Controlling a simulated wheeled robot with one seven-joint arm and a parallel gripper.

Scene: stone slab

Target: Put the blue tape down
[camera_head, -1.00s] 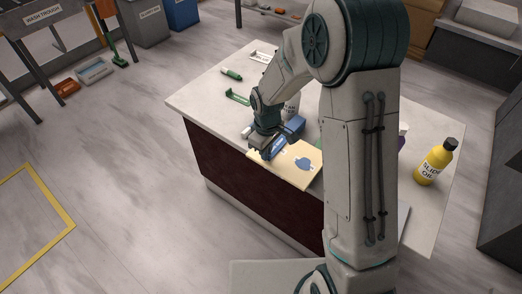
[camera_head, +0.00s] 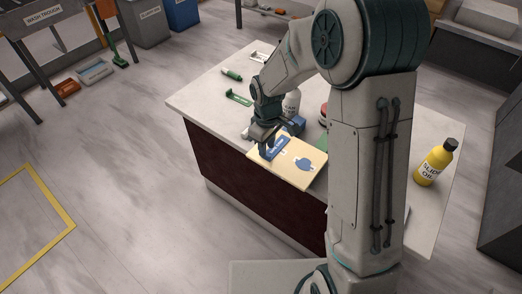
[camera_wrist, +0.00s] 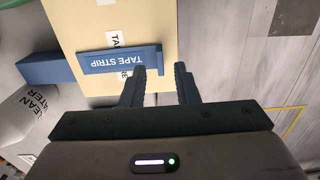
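The blue tape strip (camera_head: 277,149), marked TAPE STRIP, appears to lie on a cream board (camera_head: 312,178) at the near edge of the slab. In the wrist view the strip (camera_wrist: 105,62) crosses the board (camera_wrist: 150,20) and partly covers a white label. My gripper (camera_wrist: 160,69) is open, with a clear gap between its fingers. The strip's right end shows just beyond the fingertips, the left one close to it. I cannot tell whether they touch. In the head view my gripper (camera_head: 267,152) is over the board's left end. A blue patch (camera_head: 304,164) marks the board's right part.
A blue block (camera_head: 296,125) and a white bottle (camera_head: 291,103) stand behind the board; both also show left in the wrist view. A red-topped item (camera_head: 323,113) is near my arm. Green items (camera_head: 238,97) lie at the back left.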

